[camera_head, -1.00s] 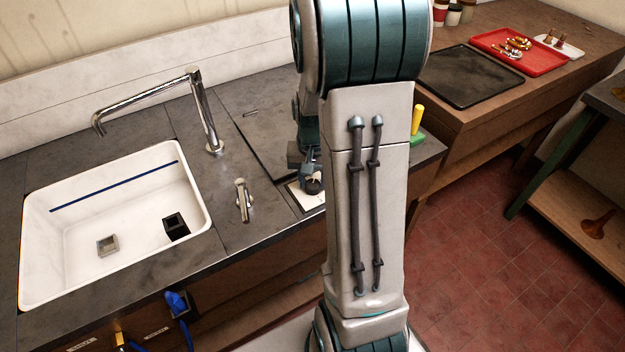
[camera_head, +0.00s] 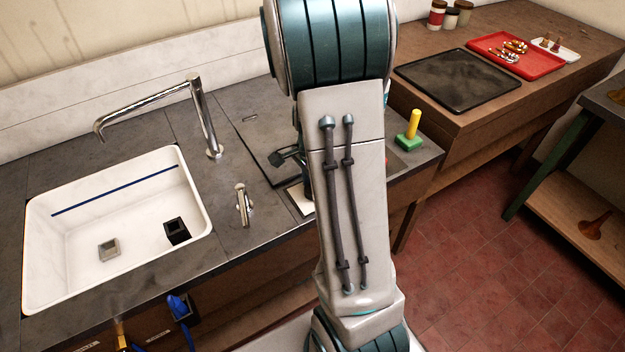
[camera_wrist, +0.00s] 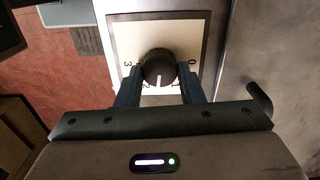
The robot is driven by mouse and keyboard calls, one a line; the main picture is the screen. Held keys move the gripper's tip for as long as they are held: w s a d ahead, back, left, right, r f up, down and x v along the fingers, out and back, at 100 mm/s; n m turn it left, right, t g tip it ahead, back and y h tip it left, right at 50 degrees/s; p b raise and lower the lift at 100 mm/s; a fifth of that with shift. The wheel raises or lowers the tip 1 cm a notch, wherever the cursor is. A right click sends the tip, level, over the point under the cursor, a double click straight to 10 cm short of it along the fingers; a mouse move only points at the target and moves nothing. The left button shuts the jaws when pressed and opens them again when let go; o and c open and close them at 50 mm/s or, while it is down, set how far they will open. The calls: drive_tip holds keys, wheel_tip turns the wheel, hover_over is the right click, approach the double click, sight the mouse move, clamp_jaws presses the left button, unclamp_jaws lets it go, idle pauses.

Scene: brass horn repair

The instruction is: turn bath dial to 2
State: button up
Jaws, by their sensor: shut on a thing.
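The bath dial (camera_wrist: 158,66) is a round black knob on a pale square plate (camera_wrist: 124,26) with a dark frame. A "3" shows left of the knob and a "0" right of it. Its white pointer line points toward the bottom of the wrist view, between two smaller marks that are hard to read. My gripper (camera_wrist: 159,70) has a finger on each side of the knob and is shut on it. In the head view a corner of the plate (camera_head: 300,201) shows, but my arm hides the knob and most of my gripper.
A white sink (camera_head: 90,265) with a chrome faucet (camera_head: 207,125) is at the left. A small chrome fitting (camera_head: 242,204) stands between sink and plate. A green block with a yellow handle (camera_head: 409,133) stands right of my arm. A black tray (camera_head: 458,80) and red tray (camera_head: 520,60) lie beyond.

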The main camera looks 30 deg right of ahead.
drive_tip(key=shift+m+p, duration=0.95)
drive_tip(key=shift+m, duration=1.15)
drive_tip(key=o, duration=1)
drive_tip(key=shift+a, duration=0.1)
drive_tip(key=shift+r, duration=0.1)
wheel_tip(320, 180, up, 14)
drive_tip(key=shift+f, duration=0.15)
